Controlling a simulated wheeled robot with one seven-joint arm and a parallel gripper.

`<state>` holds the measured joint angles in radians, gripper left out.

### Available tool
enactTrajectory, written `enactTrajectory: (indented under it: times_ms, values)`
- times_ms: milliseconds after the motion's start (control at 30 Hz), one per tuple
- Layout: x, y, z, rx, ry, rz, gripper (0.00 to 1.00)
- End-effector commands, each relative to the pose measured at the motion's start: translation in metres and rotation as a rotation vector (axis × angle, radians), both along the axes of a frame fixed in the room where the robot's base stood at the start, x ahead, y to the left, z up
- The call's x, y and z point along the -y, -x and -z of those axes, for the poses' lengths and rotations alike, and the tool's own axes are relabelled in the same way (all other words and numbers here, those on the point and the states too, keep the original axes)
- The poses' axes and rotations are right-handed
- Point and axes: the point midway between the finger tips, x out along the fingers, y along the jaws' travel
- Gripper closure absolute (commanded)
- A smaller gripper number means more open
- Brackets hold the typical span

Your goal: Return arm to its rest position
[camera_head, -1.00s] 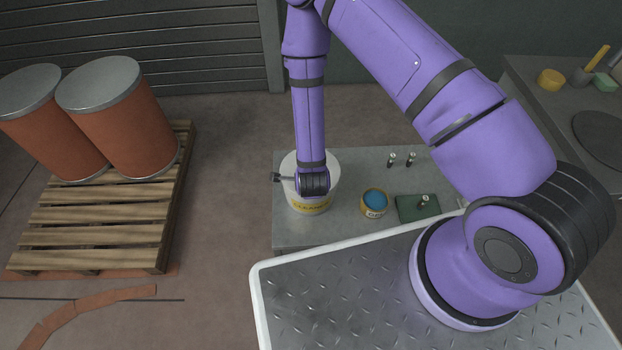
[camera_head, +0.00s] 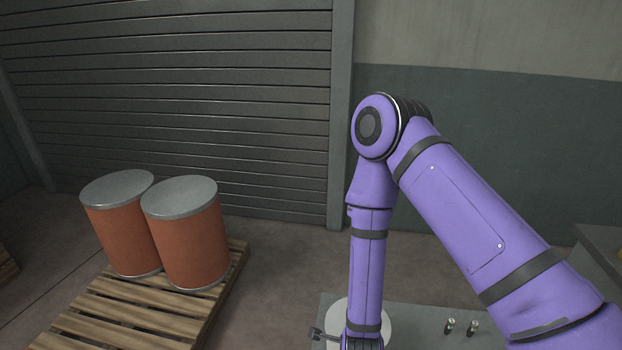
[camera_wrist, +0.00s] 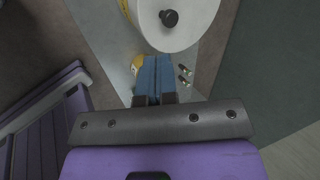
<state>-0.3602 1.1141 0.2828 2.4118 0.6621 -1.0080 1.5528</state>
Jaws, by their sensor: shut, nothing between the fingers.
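My gripper (camera_wrist: 157,62) shows in the wrist view with its two blue fingers together and nothing between them. In the head view, my purple arm rises, bends at the elbow and hangs down in front of a white bucket (camera_head: 383,318); the gripper itself is not visible there. The bucket's white lid (camera_wrist: 190,25), with a black knob, shows in the wrist view just beyond the fingertips. I cannot tell the gap between fingers and bucket.
Two small cylinders (camera_wrist: 184,70) stand on the grey table (camera_head: 420,318) right of the bucket. Two orange drums (camera_head: 190,240) stand on a wooden pallet (camera_head: 125,318) at left. A shutter (camera_head: 200,100) closes the back.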

Motion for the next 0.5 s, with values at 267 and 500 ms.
enactTrajectory:
  times_ms: [267,500]
  values:
    - [-0.004,-0.050,-0.078,-0.010,0.002,-0.182,1.00]
    - [0.002,-0.075,-0.150,-0.014,0.032,-0.360,1.00]
